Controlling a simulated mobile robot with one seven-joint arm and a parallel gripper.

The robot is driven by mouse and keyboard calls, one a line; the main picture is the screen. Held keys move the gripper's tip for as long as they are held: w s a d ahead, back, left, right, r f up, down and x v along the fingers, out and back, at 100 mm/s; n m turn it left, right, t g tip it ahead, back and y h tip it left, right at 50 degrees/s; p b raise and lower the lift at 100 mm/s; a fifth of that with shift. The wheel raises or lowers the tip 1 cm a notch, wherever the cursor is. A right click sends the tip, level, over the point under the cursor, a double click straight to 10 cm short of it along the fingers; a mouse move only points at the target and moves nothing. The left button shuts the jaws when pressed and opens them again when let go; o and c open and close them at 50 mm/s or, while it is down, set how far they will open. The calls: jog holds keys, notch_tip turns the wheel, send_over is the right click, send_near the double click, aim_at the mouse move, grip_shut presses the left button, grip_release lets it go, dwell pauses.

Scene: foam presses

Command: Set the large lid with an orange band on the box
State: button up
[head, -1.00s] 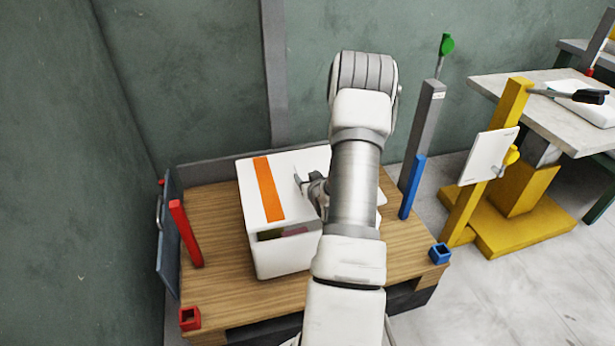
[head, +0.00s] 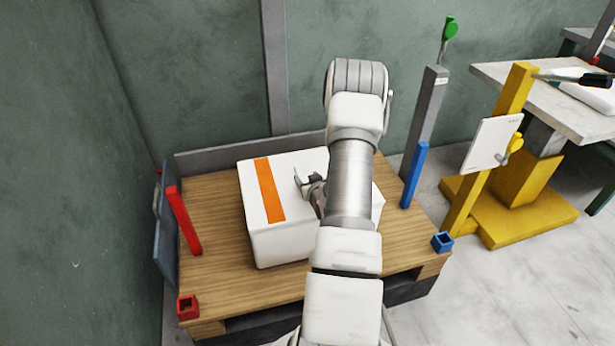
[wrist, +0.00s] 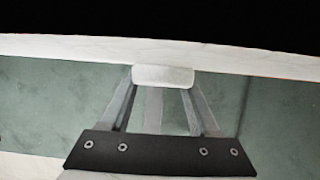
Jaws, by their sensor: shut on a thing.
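The large white lid (head: 252,193) with an orange band (head: 270,190) lies over the top of the white box (head: 285,248) on the wooden pallet top. No gap shows along the visible front side. My gripper (head: 304,182) is at the lid's top, right of the band, and is shut on the lid. My arm hides the right part of the lid and box.
The pallet (head: 215,275) has a red post (head: 184,220) at left, a blue post (head: 414,175) at right, and red (head: 188,307) and blue (head: 442,242) corner sockets. A grey post (head: 425,125) and yellow stand (head: 490,160) are to the right. Bare pallet surrounds the box.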

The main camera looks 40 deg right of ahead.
jog(key=o, duration=1.5)
jog(key=shift+c, duration=0.2)
jog(key=p+v, duration=0.4)
jog(key=v, duration=1.3)
jog(key=shift+s, duration=0.15)
jog(key=shift+a+r, duration=0.1)
